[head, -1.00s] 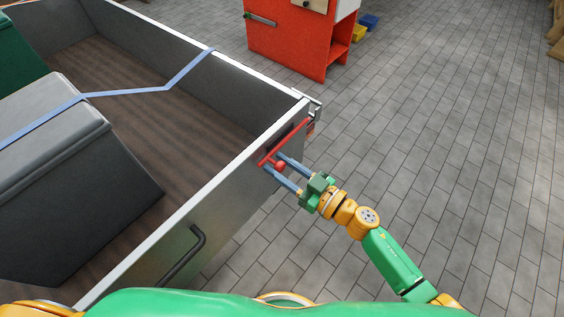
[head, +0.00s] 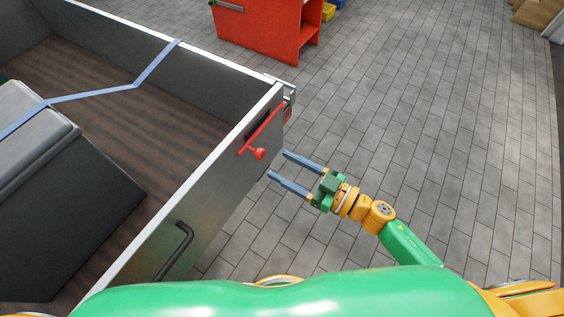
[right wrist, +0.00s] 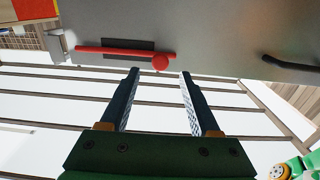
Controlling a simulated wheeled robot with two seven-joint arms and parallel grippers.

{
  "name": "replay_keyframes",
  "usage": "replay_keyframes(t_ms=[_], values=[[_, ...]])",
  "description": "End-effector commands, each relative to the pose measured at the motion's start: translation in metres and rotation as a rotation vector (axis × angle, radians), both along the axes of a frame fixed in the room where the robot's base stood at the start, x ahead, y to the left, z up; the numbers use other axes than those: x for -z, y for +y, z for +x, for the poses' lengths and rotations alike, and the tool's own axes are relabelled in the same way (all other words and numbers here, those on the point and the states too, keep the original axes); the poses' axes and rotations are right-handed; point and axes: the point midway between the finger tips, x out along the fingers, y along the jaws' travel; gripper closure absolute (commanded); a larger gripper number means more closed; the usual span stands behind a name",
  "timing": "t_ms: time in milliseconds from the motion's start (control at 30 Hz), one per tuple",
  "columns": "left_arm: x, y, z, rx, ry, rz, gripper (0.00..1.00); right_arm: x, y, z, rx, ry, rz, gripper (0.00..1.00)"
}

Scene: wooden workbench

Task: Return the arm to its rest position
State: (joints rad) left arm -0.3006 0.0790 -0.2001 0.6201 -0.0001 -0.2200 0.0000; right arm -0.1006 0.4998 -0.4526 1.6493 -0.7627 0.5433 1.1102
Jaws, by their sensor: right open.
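My right gripper (head: 280,169) is open and empty, with its two grey-blue fingers spread apart. It is in the air just to the right of the grey panel (head: 205,205) at the near end of a large open bed. A red handle with a red knob (head: 259,153) is on that panel's outer face, to the left of the fingertips. In the right wrist view the fingers (right wrist: 159,72) are apart, with the red knob (right wrist: 160,63) beyond them and between their tips. A visible gap separates the fingers from the knob in the head view. My left gripper is not in view.
A black bar handle (head: 174,252) is lower on the same panel. A dark grey case (head: 70,200) lies in the bed under a blue strap (head: 95,95). A red cabinet (head: 262,30) stands at the back. The paved floor (head: 420,150) to the right is clear.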

Motion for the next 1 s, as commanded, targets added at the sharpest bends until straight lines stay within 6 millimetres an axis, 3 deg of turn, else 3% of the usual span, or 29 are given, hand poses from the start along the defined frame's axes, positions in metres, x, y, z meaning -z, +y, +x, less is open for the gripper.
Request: replay_keyframes(t_ms=[167,267,367,467,500,600,700,800,933,967,1000], values=[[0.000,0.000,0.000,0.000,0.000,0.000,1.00,0.000,0.000,0.000,0.001,0.000,0.000,0.37],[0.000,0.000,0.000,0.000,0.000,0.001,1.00,0.015,-0.009,0.008,0.063,0.026,-0.014,0.37],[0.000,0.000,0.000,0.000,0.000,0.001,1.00,0.074,-0.047,0.023,0.272,0.137,-0.095,0.37],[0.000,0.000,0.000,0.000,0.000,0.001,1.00,0.164,-0.100,0.007,0.507,0.340,-0.257,0.37],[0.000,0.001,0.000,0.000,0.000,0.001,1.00,0.198,-0.117,-0.011,0.573,0.430,-0.329,0.37],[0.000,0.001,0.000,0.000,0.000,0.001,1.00,0.265,-0.146,-0.068,0.665,0.647,-0.489,0.37],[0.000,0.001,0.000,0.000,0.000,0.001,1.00,0.309,-0.159,-0.130,0.689,0.837,-0.616,0.37],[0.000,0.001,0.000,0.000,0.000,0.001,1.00,0.337,-0.162,-0.191,0.674,1.008,-0.715,0.37],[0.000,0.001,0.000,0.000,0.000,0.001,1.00,0.356,-0.157,-0.267,0.620,1.210,-0.813,0.37],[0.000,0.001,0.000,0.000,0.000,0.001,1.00,0.359,-0.155,-0.284,0.603,1.256,-0.830,0.37],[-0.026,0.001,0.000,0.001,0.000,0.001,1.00,0.333,-0.154,-0.291,0.594,1.274,-0.840,0.37]])
